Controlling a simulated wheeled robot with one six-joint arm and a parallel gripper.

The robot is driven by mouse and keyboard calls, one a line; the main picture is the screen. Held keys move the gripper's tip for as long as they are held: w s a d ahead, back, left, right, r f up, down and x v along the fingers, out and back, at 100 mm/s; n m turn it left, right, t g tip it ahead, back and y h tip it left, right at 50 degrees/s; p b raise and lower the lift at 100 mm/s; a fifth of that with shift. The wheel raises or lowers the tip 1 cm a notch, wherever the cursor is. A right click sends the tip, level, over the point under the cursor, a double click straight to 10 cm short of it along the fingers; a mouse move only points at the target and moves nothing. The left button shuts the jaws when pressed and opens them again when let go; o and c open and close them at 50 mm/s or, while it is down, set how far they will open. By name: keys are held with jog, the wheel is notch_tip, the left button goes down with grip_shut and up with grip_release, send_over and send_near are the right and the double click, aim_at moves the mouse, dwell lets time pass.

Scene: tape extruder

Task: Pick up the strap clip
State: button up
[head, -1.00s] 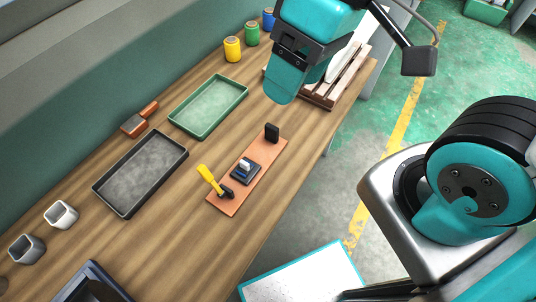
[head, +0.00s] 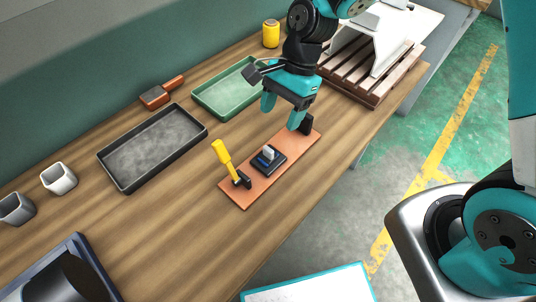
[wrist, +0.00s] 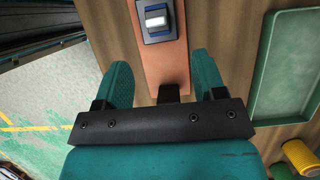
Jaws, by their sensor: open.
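A small white and blue piece (head: 268,153), which looks like the strap clip, sits in a black square holder (head: 278,166) on an orange board (head: 243,199). It also shows in the wrist view (wrist: 155,20), at the top, beyond my fingertips. My gripper (head: 282,111) is open and empty, above the far end of the board. In the wrist view, its fingers (wrist: 161,72) stand apart on both sides of the board, short of the holder. Whether they touch anything is unclear.
A dark tray (head: 115,181) and a green tray (head: 205,99) lie left. Bare table surrounds the board.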

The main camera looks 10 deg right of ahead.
aim_at(270, 148)
jog(key=x, duration=0.5)
jog(key=shift+s+p+x, duration=0.15)
jog(key=shift+p+x, duration=0.05)
jog(key=shift+x, duration=1.15)
jog(key=shift+s+p+x, duration=0.15)
jog(key=shift+x, duration=1.2)
jog(key=shift+r, duration=0.15)
jog(key=c, duration=1.1)
jog(key=shift+r, duration=0.1)
